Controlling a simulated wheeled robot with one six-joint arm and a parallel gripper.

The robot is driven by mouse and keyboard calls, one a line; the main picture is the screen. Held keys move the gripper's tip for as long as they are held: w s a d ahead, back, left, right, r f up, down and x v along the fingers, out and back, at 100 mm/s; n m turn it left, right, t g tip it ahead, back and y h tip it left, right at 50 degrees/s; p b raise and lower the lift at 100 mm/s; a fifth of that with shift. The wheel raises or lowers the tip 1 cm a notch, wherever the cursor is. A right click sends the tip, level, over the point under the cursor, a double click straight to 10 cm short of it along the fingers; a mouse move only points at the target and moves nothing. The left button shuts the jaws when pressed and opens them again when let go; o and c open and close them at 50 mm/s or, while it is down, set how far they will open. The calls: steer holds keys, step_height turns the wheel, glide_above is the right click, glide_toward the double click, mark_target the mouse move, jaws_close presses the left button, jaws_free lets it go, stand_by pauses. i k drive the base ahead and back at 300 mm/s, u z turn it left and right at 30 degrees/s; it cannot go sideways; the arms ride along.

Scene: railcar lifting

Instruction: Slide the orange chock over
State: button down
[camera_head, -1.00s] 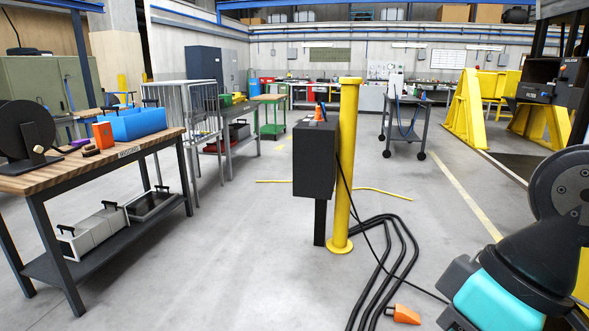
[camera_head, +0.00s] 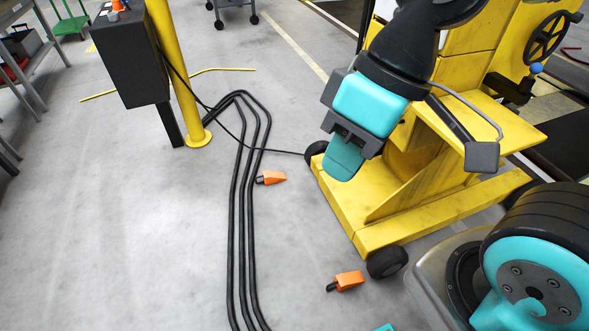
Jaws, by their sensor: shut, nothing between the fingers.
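Two orange chocks lie on the grey floor. One orange chock (camera_head: 272,178) is beside the black hoses, left of the yellow machine's front wheel. The other orange chock (camera_head: 347,281) lies lower, just left of the machine's near wheel, apart from it. Each has a dark piece at its left end. My gripper (camera_head: 343,160) hangs at the upper right of the upper chock, in front of the yellow machine. It points down and to the left. Its teal fingers look closed together, with nothing seen between them. It appears above the floor and apart from both chocks.
A yellow wheeled machine (camera_head: 430,205) stands at the right. Several black hoses (camera_head: 239,205) run down the floor at the middle. A yellow post (camera_head: 181,85) and a dark box (camera_head: 125,50) on a stand are at upper left.

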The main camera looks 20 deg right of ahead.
mark_target(270, 178)
steer(key=u, duration=0.45)
steer(key=k, duration=1.3)
steer(key=u, duration=0.9)
steer(key=i, duration=1.75)
steer(key=u, duration=0.2)
steer(key=i, duration=2.7)
steer(key=z, duration=0.45)
steer(key=i, duration=1.45)
steer(key=z, duration=1.75)
steer(key=i, duration=0.95)
steer(key=z, duration=1.2)
steer(key=i, duration=0.35)
steer(key=z, duration=0.1)
